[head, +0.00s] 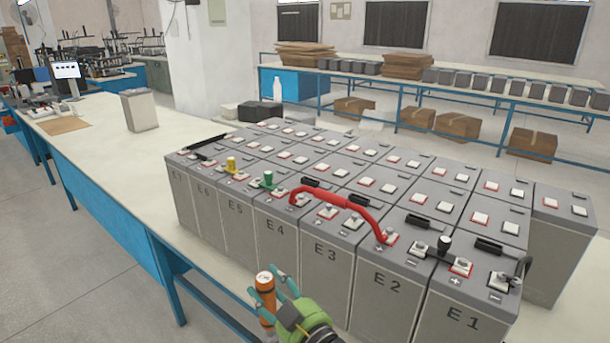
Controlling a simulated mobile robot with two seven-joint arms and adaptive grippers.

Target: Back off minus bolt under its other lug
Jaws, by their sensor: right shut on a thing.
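My right gripper (269,295) is low in the middle of the head view, in front of the battery row, shut on an upright orange tool (265,281). The tool is apart from the batteries. A red cable (343,204) arches over the front row from a lug near E4 to a lug (388,238) on E2. A black link (432,251) with a dark post joins E2 and E1. A black cable end (521,268) sits by the minus terminal (498,281) of E1. Bolt tightness cannot be told. My left gripper is out of view.
Grey batteries (391,300) stand in close rows on the bench. Yellow (232,164) and green (267,179) posts rise from the front row. A single grey battery (139,110) stands further left. The bench top (130,175) left of the rows is clear.

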